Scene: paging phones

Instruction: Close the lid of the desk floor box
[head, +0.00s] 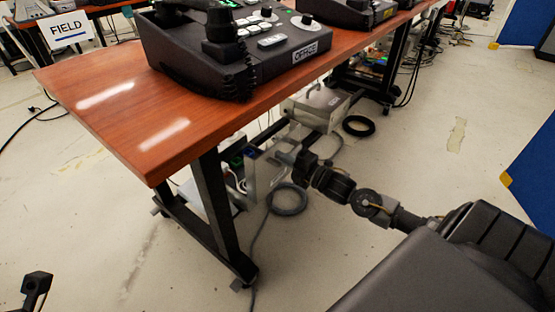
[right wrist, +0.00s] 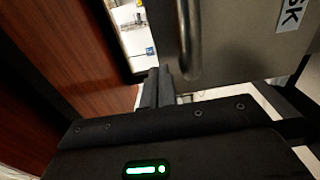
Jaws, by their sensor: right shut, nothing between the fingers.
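The desk floor box (head: 236,180) sits on the floor under the near end of the wooden desk, with its inside partly showing. Its grey lid (head: 264,172) stands up, open, on the box's right side. In the right wrist view the grey lid (right wrist: 235,45) fills the upper right, with a bar handle (right wrist: 187,40) and a label ending in "SK". My right gripper (head: 287,152) is at the upper part of the lid, in front of its right side. Its fingers (right wrist: 158,88) are together and empty, just below the handle; contact is unclear. My left gripper (head: 37,284) shows only partly at lower left.
The desk top (head: 130,105) and its dark leg (head: 215,205) are close to the box. A coiled cable (head: 288,200) lies on the floor beside it. Another grey box (head: 318,105) stands farther back. The floor at right is mostly clear.

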